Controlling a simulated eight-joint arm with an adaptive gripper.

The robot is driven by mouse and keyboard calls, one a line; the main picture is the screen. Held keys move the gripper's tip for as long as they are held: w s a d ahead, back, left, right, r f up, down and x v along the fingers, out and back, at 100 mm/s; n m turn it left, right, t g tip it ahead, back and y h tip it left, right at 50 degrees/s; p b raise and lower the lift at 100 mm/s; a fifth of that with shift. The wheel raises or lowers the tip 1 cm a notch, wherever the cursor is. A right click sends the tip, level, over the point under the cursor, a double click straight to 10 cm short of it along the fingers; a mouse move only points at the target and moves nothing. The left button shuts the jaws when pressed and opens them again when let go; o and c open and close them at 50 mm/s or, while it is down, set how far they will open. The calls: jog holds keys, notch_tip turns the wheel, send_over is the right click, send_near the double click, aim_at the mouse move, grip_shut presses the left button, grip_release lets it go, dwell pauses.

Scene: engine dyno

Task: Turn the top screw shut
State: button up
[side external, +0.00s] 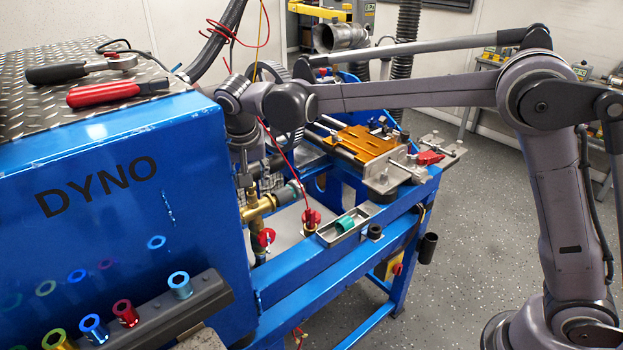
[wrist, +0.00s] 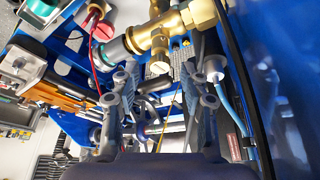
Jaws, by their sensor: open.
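A brass pipe fitting (side external: 263,207) stands beside the blue DYNO cabinet in the side view. In the wrist view this brass fitting (wrist: 170,35) is at the top, with a small round brass screw head (wrist: 158,69) on it, facing the camera. I cannot tell for certain that this is the top screw. My gripper (wrist: 164,72) is open, with one finger on each side of the screw head in the picture; contact cannot be made out. In the side view my gripper (side external: 243,170) points down above the fitting, its fingertips partly hidden.
The DYNO cabinet (side external: 110,190) stands close on the left. Red knobs (side external: 311,218) (side external: 266,238) and a metal tray (side external: 343,227) holding a green part (side external: 344,225) are near the fitting. A red wire (side external: 284,150) hangs close by.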

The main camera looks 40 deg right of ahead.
notch_tip(320, 180, up, 11)
jog(key=s, duration=0.1)
jog(key=shift+s+a, duration=0.2)
jog(key=shift+a, duration=0.2)
jog(key=shift+d+f, duration=0.1)
jog(key=shift+f, duration=0.05)
jog(key=d+f+n+g+y, duration=0.2)
jog(key=d+n+y, duration=0.4)
jog(key=n, duration=1.2)
jog(key=x, duration=1)
jog(key=shift+w+a+f, duration=0.1)
jog(key=shift+w+a, duration=0.15)
jog(key=shift+a, duration=0.05)
jog(key=shift+t, duration=0.3)
grip_shut()
